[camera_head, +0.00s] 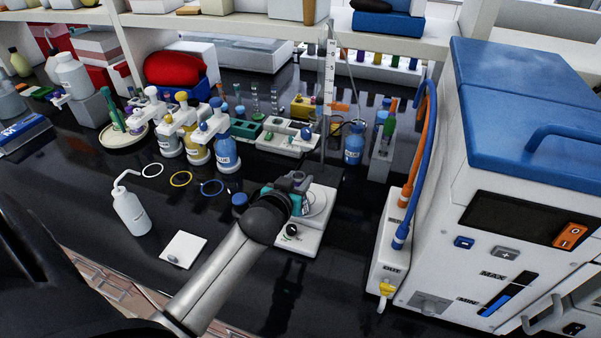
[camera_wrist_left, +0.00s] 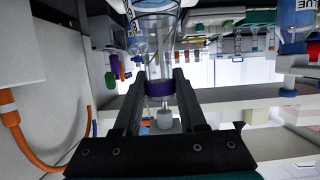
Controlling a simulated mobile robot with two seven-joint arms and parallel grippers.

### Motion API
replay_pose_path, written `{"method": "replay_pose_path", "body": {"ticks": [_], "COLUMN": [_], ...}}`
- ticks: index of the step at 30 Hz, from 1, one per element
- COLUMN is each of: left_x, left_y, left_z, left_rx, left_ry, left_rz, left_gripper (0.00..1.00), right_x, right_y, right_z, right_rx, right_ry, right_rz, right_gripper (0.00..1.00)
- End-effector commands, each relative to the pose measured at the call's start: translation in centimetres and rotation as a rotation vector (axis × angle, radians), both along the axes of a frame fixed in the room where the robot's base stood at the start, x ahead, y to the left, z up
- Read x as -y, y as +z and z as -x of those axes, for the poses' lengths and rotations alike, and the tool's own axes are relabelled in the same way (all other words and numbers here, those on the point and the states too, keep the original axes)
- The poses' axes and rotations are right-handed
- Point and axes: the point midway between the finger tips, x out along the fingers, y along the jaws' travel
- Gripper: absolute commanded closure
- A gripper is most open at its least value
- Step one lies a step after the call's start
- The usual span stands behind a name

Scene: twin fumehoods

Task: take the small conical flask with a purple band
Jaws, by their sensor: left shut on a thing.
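The small conical flask (camera_wrist_left: 157,50) is clear glass with a purple band (camera_wrist_left: 160,88) around its neck. In the left wrist view it sits between the two dark fingers of my left gripper (camera_wrist_left: 159,76), which is shut on it at the band. In the head view my left gripper (camera_head: 297,183) is over the white stirrer-like device (camera_head: 318,205), and the flask cannot be made out clearly there. Whether the flask touches a surface below cannot be told. My right gripper is not in view.
A white machine with a blue lid (camera_head: 530,90) and an orange-and-blue hose unit (camera_head: 390,245) stand to the right. A white wash bottle (camera_head: 131,212) stands left.

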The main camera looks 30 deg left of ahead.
Motion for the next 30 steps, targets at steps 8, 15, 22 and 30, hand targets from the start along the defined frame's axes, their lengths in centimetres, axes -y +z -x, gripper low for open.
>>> {"method": "replay_pose_path", "body": {"ticks": [8,15,22,30], "left_x": [0.3,0.6,0.9,1.2], "left_y": [0.1,0.2,0.1,0.2], "left_z": [1.4,2.6,3.7,4.9], "left_rx": [0.001,0.002,0.001,0.003], "left_ry": [0.000,-0.001,0.000,0.000], "left_rz": [0.001,0.000,0.000,0.000], "left_gripper": [1.00,1.00,1.00,1.00], "right_x": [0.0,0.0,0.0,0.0], "right_y": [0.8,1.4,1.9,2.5], "right_z": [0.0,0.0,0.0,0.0], "right_rx": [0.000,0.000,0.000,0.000], "right_ry": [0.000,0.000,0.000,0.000], "right_rz": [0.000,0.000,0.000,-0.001], "right_gripper": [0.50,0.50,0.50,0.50]}}
